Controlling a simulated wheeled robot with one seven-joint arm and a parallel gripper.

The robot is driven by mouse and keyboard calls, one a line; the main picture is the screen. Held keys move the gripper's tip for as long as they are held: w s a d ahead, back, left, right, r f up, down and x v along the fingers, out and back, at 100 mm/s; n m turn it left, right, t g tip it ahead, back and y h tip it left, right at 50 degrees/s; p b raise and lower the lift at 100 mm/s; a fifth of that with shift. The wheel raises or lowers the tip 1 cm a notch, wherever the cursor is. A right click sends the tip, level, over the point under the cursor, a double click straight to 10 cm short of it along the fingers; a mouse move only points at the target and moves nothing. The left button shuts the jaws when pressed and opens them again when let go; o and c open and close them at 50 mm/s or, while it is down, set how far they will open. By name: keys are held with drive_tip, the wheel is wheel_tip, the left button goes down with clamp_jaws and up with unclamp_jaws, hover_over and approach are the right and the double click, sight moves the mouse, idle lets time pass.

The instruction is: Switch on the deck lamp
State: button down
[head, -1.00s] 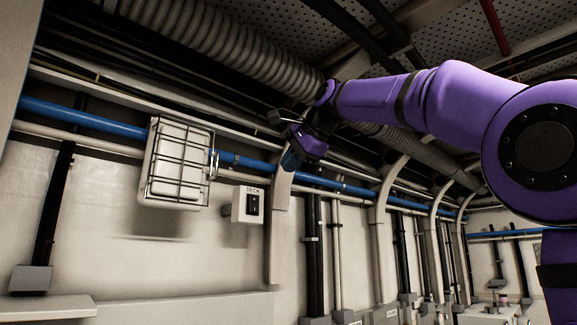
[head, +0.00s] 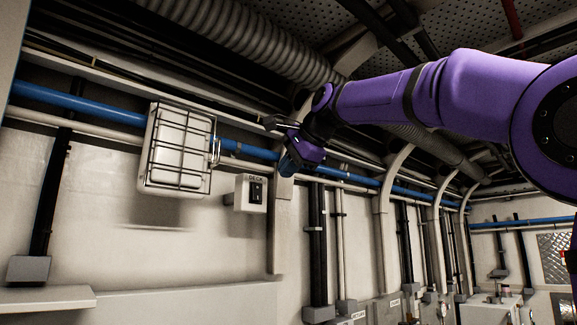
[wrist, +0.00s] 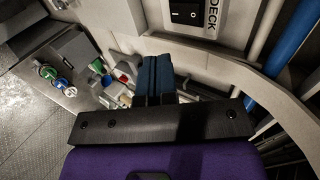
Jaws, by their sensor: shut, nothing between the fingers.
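The deck lamp (head: 178,150) is an unlit white box behind a wire cage on the wall, left of centre in the head view. The deck switch (head: 256,193) is a black rocker on a small white box labelled DECK, just right of and below the lamp. In the wrist view the rocker (wrist: 184,13) and its label show at the top. My gripper (head: 288,166) is up and to the right of the switch box, apart from it. In the wrist view its blue fingers (wrist: 154,76) are together and empty, below the switch in the picture.
A blue pipe (head: 90,108) runs along the wall behind the lamp. A curved white rib (head: 280,220) stands right of the switch. A corrugated duct (head: 235,40) hangs above.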

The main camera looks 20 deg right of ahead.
sight(258, 198)
drive_tip(key=shift+w+r+x, duration=0.15)
drive_tip(key=shift+r+x, duration=0.1)
drive_tip(key=shift+x, duration=1.45)
drive_tip(key=shift+w+r+x, duration=0.2)
drive_tip(key=shift+r+x, duration=0.05)
drive_tip(key=shift+x, duration=1.4)
drive_tip(key=shift+w+r+x, duration=0.15)
drive_tip(key=shift+r+x, duration=0.1)
drive_tip(key=shift+x, duration=1.45)
drive_tip(key=shift+a, duration=0.15)
drive_tip(key=shift+w, duration=0.2)
